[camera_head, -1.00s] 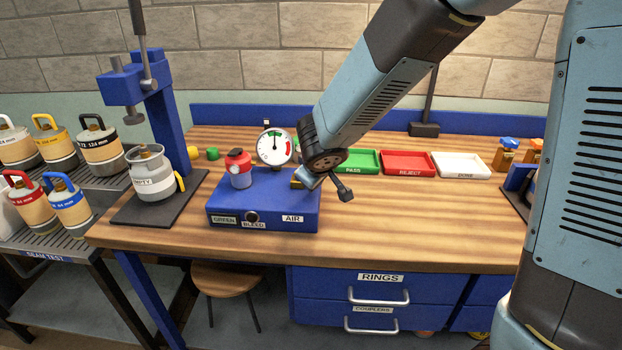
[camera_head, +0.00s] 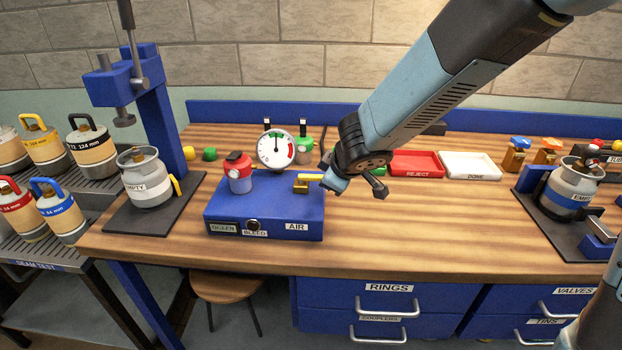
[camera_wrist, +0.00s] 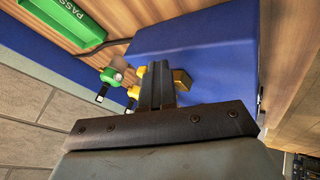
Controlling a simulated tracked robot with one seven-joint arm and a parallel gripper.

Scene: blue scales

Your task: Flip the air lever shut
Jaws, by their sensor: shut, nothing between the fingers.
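The blue test box (camera_head: 262,222) stands on the wooden bench, with an AIR label on its front right. The yellow air lever (camera_head: 309,177) sits on a small brass body on the box's top right, its handle pointing right toward my gripper. My gripper (camera_head: 329,184) is just right of the lever, beside the box. In the wrist view my gripper (camera_wrist: 158,80) is shut and empty. I cannot tell whether the fingers touch the lever.
A green-topped fitting (camera_head: 303,146) is behind. Red (camera_head: 416,164) and white (camera_head: 470,166) trays lie to the right. The bench front is clear.

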